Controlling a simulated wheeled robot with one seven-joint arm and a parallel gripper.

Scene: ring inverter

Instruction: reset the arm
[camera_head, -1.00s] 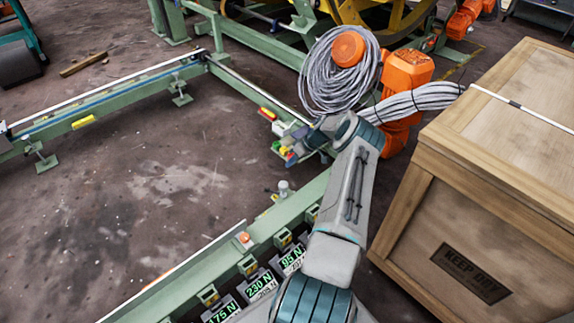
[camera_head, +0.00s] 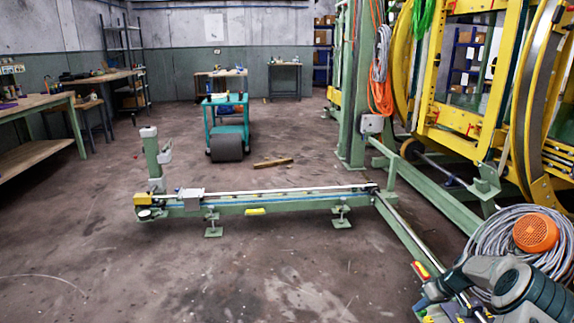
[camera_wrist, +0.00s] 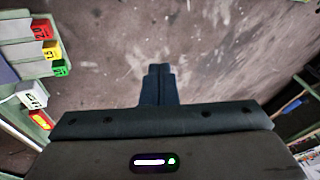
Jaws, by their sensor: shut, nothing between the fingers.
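My gripper (camera_wrist: 159,84) shows in the wrist view, pointing down over the bare stained floor. Its two dark fingers are together, with nothing between them. In the head view, part of my arm (camera_head: 510,285) shows at the lower right corner, in front of the coiled grey cable; the gripper itself is not visible there. Red, yellow and green labelled blocks (camera_wrist: 50,50) lie to the left of the gripper in the wrist view, apart from it.
A green rail frame (camera_head: 280,203) runs across the floor. A teal cart with a dark roller (camera_head: 227,146) stands behind it. A yellow ring machine (camera_head: 470,135) fills the right side. Wooden benches (camera_head: 40,150) stand at the left. The floor in front is open.

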